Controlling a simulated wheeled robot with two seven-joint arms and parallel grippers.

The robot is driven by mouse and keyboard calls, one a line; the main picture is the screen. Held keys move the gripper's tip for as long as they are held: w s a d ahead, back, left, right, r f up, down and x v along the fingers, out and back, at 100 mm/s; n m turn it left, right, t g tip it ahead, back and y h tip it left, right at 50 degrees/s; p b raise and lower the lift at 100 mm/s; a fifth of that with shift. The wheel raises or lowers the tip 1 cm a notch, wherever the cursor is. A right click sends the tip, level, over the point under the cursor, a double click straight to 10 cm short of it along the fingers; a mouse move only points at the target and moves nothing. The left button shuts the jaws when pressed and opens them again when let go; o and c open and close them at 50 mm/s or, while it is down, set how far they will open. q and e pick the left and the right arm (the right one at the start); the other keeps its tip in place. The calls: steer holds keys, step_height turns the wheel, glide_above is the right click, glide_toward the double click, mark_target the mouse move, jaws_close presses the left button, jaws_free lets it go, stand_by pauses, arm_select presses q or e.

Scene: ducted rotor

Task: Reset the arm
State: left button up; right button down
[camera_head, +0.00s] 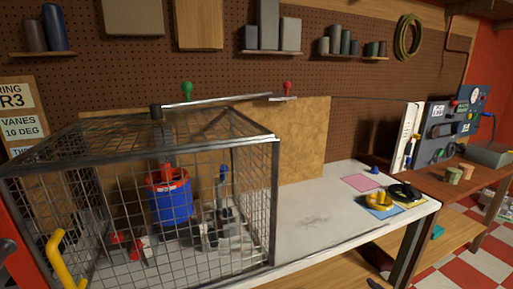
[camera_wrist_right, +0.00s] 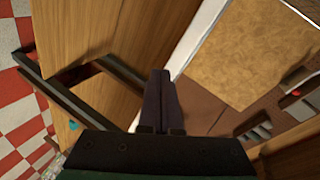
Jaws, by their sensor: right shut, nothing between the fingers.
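My right gripper shows in the wrist view (camera_wrist_right: 160,76), its two dark fingers together with nothing between them. In the head view only a small dark part of it shows at the bottom edge, in front of the bench's lower wooden shelf (camera_head: 335,268). It is low, outside the front edge of the white bench top (camera_head: 318,222), and appears to touch nothing. My left gripper is in neither view.
A wire cage (camera_head: 277,190) with a yellow handle (camera_head: 66,262) covers the bench's left side. Inside is a blue and red ducted rotor (camera_head: 171,200). A yellow part (camera_head: 379,201) and black ring (camera_head: 405,191) lie on mats at right. The bench's middle is clear.

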steer(key=s+f+n+g+h, duration=0.1)
steer(key=s+f+n+g, duration=0.1)
steer(key=s+f, duration=0.55)
steer(key=s+d+f+n+g+h, duration=0.15)
steer(key=s+f, duration=0.25)
steer(key=f, duration=0.7)
steer(key=s+f+n+g+h, duration=0.1)
steer(key=s+f+g, duration=0.2)
steer(key=s+f, duration=0.45)
steer(key=s+a+f+n+g, duration=0.2)
steer(key=s+a+f+n, duration=0.1)
steer(key=s, duration=0.5)
steer(key=s+a+f+n+g, duration=0.2)
steer(key=s+a+f+n, duration=0.1)
steer(key=s+f, duration=0.3)
steer(key=s+a+f+n+g, duration=0.2)
steer(key=s+a+f+n, duration=0.1)
steer(key=s, duration=0.6)
step_height(320, 180, down, 2)
steer(key=shift+s+a, duration=0.35)
steer(key=shift+a, duration=0.4)
steer(key=shift+y, duration=0.25)
